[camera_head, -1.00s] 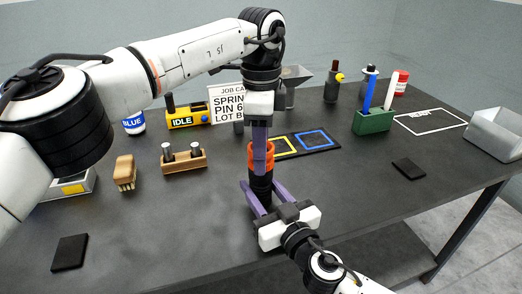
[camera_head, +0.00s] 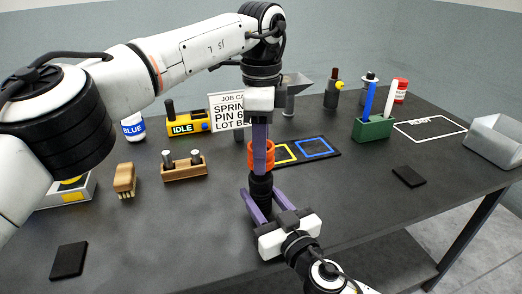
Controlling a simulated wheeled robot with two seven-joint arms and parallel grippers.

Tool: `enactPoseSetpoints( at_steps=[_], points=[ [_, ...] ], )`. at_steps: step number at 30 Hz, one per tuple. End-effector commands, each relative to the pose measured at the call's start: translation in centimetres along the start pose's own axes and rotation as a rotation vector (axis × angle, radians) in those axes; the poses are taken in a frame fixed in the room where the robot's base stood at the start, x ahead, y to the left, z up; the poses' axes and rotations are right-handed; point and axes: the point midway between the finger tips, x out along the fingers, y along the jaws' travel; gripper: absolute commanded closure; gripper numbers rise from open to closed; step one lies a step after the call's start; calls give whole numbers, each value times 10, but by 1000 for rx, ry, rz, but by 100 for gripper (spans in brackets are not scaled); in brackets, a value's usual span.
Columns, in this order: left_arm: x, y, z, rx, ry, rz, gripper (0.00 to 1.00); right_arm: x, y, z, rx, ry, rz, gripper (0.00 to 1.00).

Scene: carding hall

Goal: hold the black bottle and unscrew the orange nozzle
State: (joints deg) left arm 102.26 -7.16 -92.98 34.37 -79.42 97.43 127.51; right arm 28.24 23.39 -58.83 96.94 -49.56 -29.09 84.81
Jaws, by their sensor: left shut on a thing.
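The black bottle (camera_head: 261,186) stands upright near the table's front middle. The orange nozzle (camera_head: 262,157) is directly above it. I cannot tell whether the two still touch. My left gripper (camera_head: 260,150) reaches down from above and is shut on the orange nozzle; its purple fingers cover part of it. My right gripper (camera_head: 262,196) comes in from the front, low down, with one purple finger on each side of the bottle. Whether these fingers press on the bottle cannot be made out. The bottle's foot is hidden by the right gripper.
Behind stand a job card (camera_head: 227,112), a yellow IDLE box (camera_head: 186,124) and a mat with coloured squares (camera_head: 326,153). A wooden block with pins (camera_head: 184,171) and a brush (camera_head: 125,180) lie left. A green holder (camera_head: 373,130) and grey bin (camera_head: 496,140) are right. The front right is mostly clear.

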Motion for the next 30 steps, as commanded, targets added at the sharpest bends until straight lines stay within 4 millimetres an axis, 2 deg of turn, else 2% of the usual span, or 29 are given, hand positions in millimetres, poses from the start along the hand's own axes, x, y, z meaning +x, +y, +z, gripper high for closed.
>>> enactPoseSetpoints(
  at_steps=[9,18,19,21,22,30],
  points=[
    [-35,0,-1,-1,1,-3,85,0,0,1,1,-1,-1,100],
    [-40,0,0,1,0,0,85,0,0,1,0,-1,0,100],
    [-40,0,0,1,0,0,85,0,0,1,0,-1,0,55],
    [-40,0,0,0,0,0,85,0,0,0,0,-1,0,43],
    [-40,0,0,0,0,0,85,0,0,0,0,-1,0,38],
    [-40,0,0,0,0,0,85,0,0,0,0,-1,0,38]
  ],
)
